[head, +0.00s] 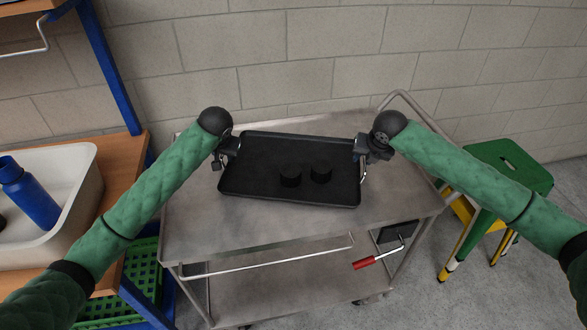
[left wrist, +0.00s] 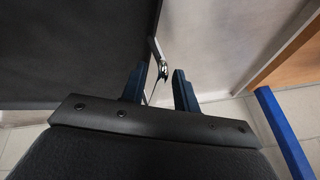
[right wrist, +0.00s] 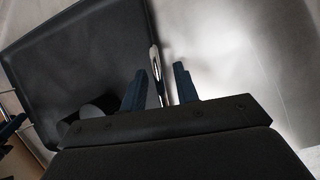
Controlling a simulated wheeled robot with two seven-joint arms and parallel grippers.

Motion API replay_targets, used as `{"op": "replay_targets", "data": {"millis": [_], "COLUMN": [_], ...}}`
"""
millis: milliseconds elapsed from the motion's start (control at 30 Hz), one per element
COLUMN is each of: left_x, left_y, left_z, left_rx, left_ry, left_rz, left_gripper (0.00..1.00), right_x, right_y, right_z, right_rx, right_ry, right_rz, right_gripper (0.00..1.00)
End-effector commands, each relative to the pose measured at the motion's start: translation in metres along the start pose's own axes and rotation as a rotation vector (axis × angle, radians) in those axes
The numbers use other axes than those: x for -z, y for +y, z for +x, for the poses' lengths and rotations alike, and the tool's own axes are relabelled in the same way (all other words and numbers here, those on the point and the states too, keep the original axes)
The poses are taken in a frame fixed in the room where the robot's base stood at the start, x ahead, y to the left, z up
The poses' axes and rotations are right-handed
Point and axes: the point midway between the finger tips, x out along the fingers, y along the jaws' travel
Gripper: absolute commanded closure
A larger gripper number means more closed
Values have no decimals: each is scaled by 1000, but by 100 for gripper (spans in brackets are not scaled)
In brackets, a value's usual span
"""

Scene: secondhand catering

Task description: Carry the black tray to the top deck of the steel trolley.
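The black tray (head: 258,152) lies over the top deck of the steel trolley (head: 205,228), apparently resting on it.
A wooden bench with a white basin (head: 85,190) and a blue bottle (head: 30,195) stands at the left, above a green crate (head: 143,275). A green and yellow stool (head: 507,165) stands at the right. A block wall is behind. The deck's front and right are bare.

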Motion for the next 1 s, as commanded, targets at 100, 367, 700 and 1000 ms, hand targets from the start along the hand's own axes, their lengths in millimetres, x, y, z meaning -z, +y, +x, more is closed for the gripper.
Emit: {"op": "replay_targets", "data": {"millis": [100,367,700,1000], "left_x": [1,1,1,0], "left_y": [0,1,0,0], "left_z": [-8,-51,-106,-119], "left_rx": [-1,-2,-1,0], "left_ry": [3,3,2,0], "left_rz": [0,1,0,0], "left_gripper": [70,70,70,70], "right_x": [0,0,0,-1], "right_y": [0,0,0,0], "right_z": [0,0,0,-7], "right_rx": [0,0,0,-1], "right_ry": [0,0,0,-1], "right_rz": [0,0,0,0], "right_gripper": [70,70,70,70]}}
